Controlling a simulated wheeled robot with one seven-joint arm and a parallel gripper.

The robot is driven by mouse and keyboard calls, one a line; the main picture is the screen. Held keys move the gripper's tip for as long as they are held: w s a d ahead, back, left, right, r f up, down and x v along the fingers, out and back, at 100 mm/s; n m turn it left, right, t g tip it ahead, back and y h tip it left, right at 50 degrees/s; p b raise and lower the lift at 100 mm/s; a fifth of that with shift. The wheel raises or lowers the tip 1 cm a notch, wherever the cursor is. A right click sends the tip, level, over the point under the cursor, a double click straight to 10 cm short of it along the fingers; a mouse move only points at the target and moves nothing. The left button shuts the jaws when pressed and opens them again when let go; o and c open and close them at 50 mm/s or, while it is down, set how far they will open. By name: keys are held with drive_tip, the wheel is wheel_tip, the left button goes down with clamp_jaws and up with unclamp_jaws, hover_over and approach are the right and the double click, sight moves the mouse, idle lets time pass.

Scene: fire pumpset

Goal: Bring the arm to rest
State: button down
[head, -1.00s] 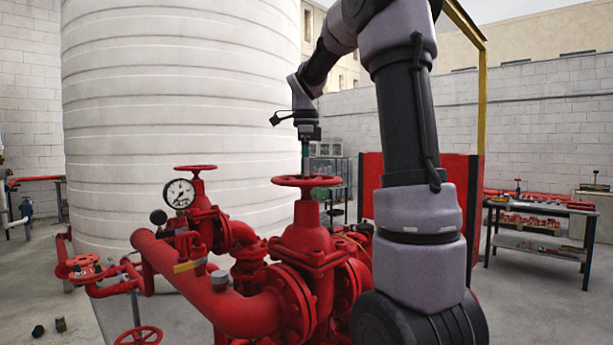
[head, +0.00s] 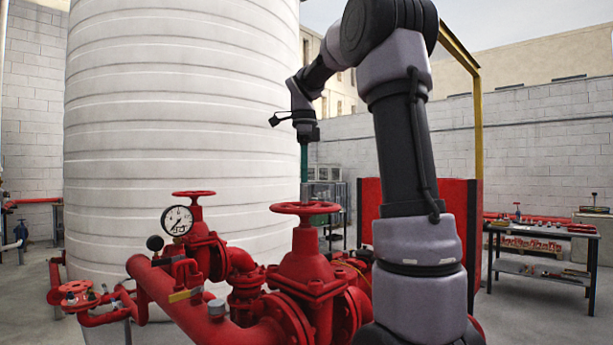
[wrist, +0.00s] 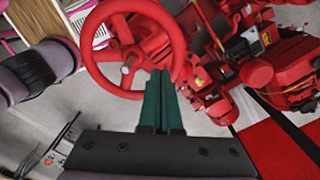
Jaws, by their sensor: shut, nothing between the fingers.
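My arm (head: 402,130) rises at the right of the head view, bends at the top and reaches down to the left. My gripper (head: 304,180) points straight down, its slim green fingers together and empty. In the head view the fingertips are above the red handwheel (head: 283,208) of the large valve, with a short grey stem between them. In the wrist view my gripper (wrist: 161,74) has its two green fingers side by side, overlapping the near rim of the red handwheel (wrist: 88,58). The fingertips look apart from the wheel.
Red pipework (head: 180,300) with a pressure gauge (head: 177,220) and a second handwheel (head: 193,194) stands at the left. A large white tank (head: 180,100) stands behind. A red panel (head: 369,205) is behind my arm. A dark workbench (head: 540,229) stands at the far right.

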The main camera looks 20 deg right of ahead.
drive_tip(key=shift+s, duration=0.1)
drive_tip(key=s+a+n+t, duration=0.1)
drive_tip(key=s+n, duration=0.2)
drive_tip(key=s+a+f+n+t, duration=0.1)
drive_tip(key=s+n, duration=0.2)
drive_tip(key=s, duration=0.1)
drive_tip(key=s+a+f+n+t+y, duration=0.1)
drive_tip(key=s+a+n, duration=0.1)
drive_tip(key=s+n, duration=0.1)
drive_tip(key=shift+s+a+f, duration=0.1)
drive_tip(key=shift+s+f, duration=0.05)
drive_tip(key=s+a+f+n+t+y, duration=0.1)
drive_tip(key=s+a+f+n+t, duration=0.3)
drive_tip(key=s+f+n, duration=0.3)
drive_tip(key=s+n, duration=0.2)
drive_tip(key=shift+s+a+f+n, duration=0.15)
drive_tip(key=shift+s+f+n, duration=0.15)
drive_tip(key=shift+s, duration=0.05)
